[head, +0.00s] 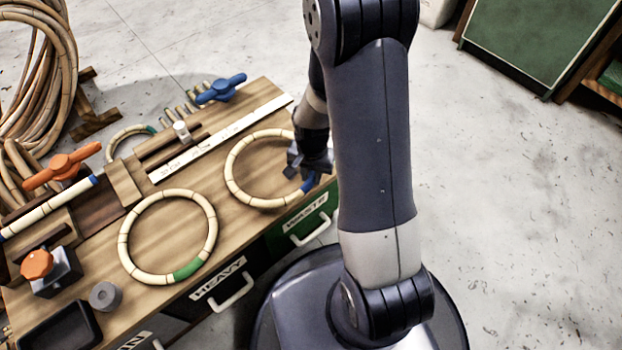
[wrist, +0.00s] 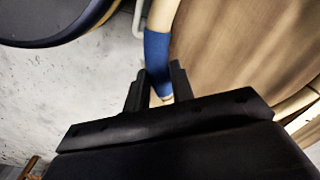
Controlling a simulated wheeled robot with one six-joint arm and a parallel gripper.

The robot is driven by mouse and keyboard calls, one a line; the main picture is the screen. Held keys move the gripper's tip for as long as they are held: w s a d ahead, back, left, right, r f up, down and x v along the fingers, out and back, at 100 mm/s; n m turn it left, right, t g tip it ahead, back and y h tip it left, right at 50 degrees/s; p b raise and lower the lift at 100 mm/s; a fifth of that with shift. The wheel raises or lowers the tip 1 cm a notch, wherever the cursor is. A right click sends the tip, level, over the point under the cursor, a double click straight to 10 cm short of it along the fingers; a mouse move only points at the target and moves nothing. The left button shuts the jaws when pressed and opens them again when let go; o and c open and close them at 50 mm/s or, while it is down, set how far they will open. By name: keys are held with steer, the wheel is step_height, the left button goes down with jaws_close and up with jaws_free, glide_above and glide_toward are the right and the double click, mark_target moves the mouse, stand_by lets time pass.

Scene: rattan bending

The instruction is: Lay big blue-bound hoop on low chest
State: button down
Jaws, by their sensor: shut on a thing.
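The big blue-bound hoop (head: 231,170) is a pale rattan ring at the right end of the workbench, with a blue binding on its near right side. My gripper (head: 307,166) is shut on the hoop's right rim beside the binding. In the wrist view my gripper (wrist: 159,92) has its two fingers around the hoop (wrist: 157,50) just past the blue band. I cannot tell whether the hoop touches the bench top or is slightly above it. A low green-topped piece (head: 540,38) on the floor at the upper right may be the low chest; its top is clear where visible.
The wooden workbench (head: 110,312) has labelled drawers with white handles. A green-bound hoop (head: 126,250), a small hoop (head: 112,145), a white ruler (head: 220,138) and clamps lie on it. Rattan coils (head: 62,60) stand at the upper left. Open floor (head: 480,200) lies on the right.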

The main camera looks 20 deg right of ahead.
steer(key=shift+f, duration=0.8)
steer(key=shift+f, duration=0.1)
steer(key=c, duration=1.2)
jaws_free()
step_height(320, 180, up, 12)
steer(key=p, duration=0.4)
